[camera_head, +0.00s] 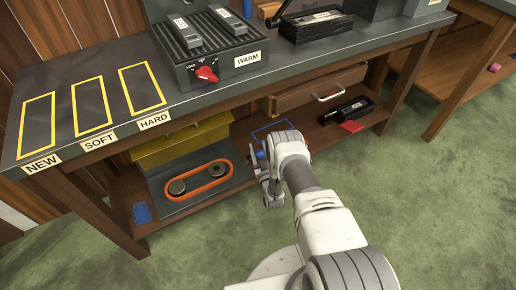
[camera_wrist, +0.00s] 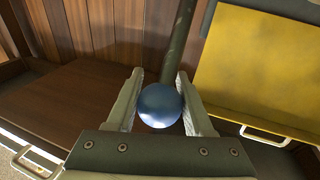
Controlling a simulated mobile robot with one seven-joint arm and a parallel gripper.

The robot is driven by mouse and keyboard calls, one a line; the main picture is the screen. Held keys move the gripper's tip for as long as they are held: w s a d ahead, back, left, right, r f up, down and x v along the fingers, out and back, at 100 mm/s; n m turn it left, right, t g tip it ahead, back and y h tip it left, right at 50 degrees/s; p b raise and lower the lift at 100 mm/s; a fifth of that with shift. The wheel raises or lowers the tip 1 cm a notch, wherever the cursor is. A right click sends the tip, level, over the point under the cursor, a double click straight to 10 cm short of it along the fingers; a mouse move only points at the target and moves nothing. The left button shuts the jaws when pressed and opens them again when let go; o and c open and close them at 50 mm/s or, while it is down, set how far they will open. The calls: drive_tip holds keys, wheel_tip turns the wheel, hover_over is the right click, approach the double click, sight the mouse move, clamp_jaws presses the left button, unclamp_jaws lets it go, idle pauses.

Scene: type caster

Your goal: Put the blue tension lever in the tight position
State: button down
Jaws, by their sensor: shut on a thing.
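The blue tension lever shows as a round blue knob (camera_wrist: 160,105) in the wrist view. It sits between the two fingers of my gripper (camera_wrist: 159,80), which is shut on it. A dark rod runs up behind the knob. In the head view a small part of the blue knob (camera_head: 260,154) shows beside my gripper (camera_head: 264,178), low by the bench's bottom shelf. My wrist hides most of the lever there, so its exact angle cannot be told. An orange belt (camera_head: 224,165) loops around two pulleys left of my gripper.
A yellow cover (camera_head: 185,143) stands behind the belt. A drawer (camera_head: 315,90) with a handle is above the shelf. A black tray (camera_head: 346,112) and a red item (camera_head: 351,127) lie on the right. The green floor in front is clear.

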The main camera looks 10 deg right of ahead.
drive_tip(key=shift+s+d+f+m+t, duration=0.2)
drive_tip(key=shift+s+f+t, duration=0.15)
drive_tip(key=shift+s+t, duration=0.15)
drive_tip(key=shift+s+d+f+m+t, duration=0.15)
drive_tip(key=shift+s+f+t, duration=0.15)
drive_tip(key=shift+s+t, duration=0.2)
drive_tip(key=shift+c, duration=1.5)
unclamp_jaws()
drive_tip(key=shift+s, duration=0.1)
